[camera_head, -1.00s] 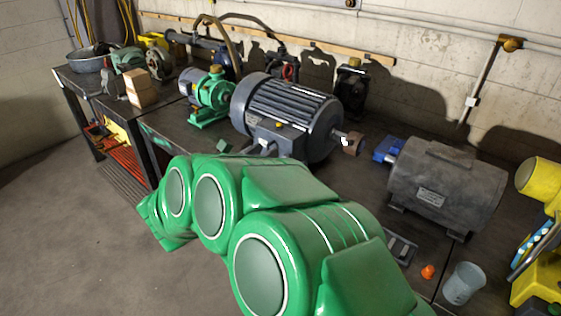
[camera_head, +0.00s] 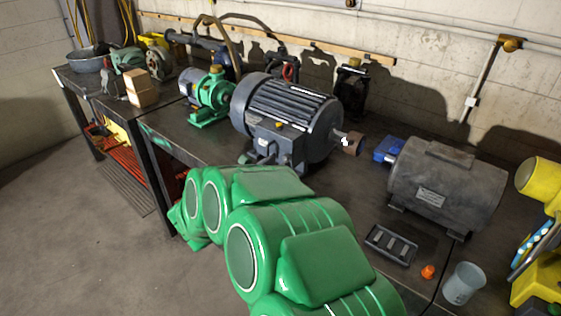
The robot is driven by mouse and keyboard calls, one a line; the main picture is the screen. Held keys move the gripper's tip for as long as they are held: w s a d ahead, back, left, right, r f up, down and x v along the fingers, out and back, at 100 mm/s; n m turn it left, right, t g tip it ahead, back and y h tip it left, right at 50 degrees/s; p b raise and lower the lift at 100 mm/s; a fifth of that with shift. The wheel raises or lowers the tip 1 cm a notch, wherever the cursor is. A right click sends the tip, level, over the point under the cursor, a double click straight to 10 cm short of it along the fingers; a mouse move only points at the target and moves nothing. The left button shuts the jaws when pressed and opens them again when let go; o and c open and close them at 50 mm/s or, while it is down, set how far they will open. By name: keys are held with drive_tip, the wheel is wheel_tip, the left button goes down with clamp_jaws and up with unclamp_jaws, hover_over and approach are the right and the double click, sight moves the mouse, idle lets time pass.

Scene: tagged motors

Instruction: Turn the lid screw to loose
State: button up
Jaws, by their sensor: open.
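A large dark blue-grey finned motor (camera_head: 285,105) stands on the bench in the middle of the view. A box with a lid (camera_head: 268,130) sits on its near side, facing me. A small yellow spot (camera_head: 279,125) shows on or near this lid; I cannot tell if it is the lid screw or how the screw is turned. My green arm covers the area below and in front of the motor. My gripper does not show; the arm's far end is low at the left, apart from the lid in the picture.
A grey motor (camera_head: 445,185) with a blue part stands to the right. A green pump (camera_head: 212,95) stands left of the motor. Open floor lies at the left.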

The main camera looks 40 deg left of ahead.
sight(286, 157)
drive_tip(key=shift+w, duration=1.3)
clamp_jaws()
